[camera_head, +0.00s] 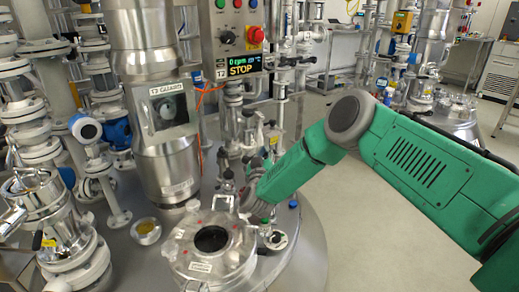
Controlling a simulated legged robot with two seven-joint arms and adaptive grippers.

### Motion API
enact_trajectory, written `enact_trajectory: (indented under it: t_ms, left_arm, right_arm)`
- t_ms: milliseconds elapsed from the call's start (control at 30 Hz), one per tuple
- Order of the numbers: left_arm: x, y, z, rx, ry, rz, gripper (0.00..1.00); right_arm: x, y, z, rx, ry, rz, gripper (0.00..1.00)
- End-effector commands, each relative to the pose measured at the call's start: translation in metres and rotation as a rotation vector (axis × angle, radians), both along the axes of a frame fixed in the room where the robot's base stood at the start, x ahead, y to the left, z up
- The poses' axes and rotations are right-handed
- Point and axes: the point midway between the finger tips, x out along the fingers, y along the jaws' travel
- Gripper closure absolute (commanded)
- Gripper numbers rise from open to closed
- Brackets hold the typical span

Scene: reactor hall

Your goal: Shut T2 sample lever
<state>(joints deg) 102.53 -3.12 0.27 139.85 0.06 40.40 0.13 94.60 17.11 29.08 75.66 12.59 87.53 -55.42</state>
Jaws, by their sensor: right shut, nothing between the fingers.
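My right arm comes in from the right, and its green forearm slopes down to the vessel top. My right gripper (240,190) is small and partly hidden at the arm's end, among metal fittings behind the open round port. It is shut with nothing in it. I cannot clearly pick out the T2 sample lever among the valves and pipes (228,165) near the gripper. I cannot tell whether the gripper touches any of them. My left gripper is not in view.
The round open port (211,240) stands on the steel vessel lid in front. A thick steel column (150,100) rises left of the gripper. White flanged pipes (40,120) crowd the left. Clear floor (350,240) lies to the right, beneath my arm.

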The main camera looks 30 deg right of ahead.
Motion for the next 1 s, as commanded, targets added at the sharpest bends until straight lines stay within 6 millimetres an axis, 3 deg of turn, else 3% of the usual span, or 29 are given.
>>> enact_trajectory:
  t_ms: [367,1000]
  left_arm:
    - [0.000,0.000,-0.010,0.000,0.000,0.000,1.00]
    - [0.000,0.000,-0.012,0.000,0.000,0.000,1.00]
  right_arm:
    - [-0.007,-0.009,-0.022,0.220,-0.164,-0.001,1.00]
    - [-0.009,-0.011,-0.032,0.216,-0.156,0.000,1.00]
